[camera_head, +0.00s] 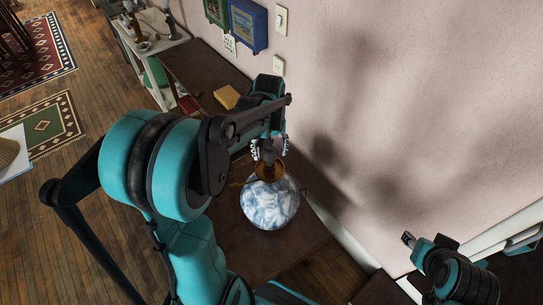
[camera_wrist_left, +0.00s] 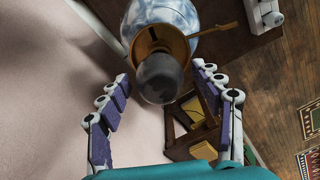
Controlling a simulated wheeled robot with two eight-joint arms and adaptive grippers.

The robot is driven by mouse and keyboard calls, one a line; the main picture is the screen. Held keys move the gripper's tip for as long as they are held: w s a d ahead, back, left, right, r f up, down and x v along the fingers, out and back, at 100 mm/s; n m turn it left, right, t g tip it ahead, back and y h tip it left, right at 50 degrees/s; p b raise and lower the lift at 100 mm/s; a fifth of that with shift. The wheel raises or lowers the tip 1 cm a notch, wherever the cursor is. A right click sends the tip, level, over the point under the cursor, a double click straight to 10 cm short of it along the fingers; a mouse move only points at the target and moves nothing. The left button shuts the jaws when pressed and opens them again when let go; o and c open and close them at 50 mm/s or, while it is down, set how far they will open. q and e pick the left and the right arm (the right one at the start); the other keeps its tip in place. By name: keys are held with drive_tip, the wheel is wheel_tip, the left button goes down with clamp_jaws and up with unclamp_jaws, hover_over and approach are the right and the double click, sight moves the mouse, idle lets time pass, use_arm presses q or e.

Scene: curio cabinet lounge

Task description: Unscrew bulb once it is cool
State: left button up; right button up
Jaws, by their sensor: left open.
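A lamp with a round blue-and-white marbled body (camera_head: 270,205) stands on the dark wooden table (camera_head: 240,240) by the wall. A brass collar (camera_head: 269,172) sits on top of it, with a dark grey bulb (camera_wrist_left: 160,78) fixed in it, seen in the left wrist view. The bulb looks unlit. My left gripper (camera_head: 270,148) is open above the lamp, its fingers on either side of the bulb with visible gaps in the left wrist view (camera_wrist_left: 160,76). My right gripper (camera_head: 409,240) is at the lower right, away from the lamp; its jaws are too small to read.
The pink wall (camera_head: 400,110) rises close beside the lamp. A thin brass arm (camera_wrist_left: 213,40) sticks out from the collar. A yellow book (camera_head: 227,97) lies farther back on the dark surface. A white shelf (camera_head: 150,48) stands at the back left.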

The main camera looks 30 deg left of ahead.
use_arm(q)
drive_tip(key=m, duration=0.4)
drive_tip(key=shift+m, duration=0.3)
drive_tip(key=m, duration=1.5)
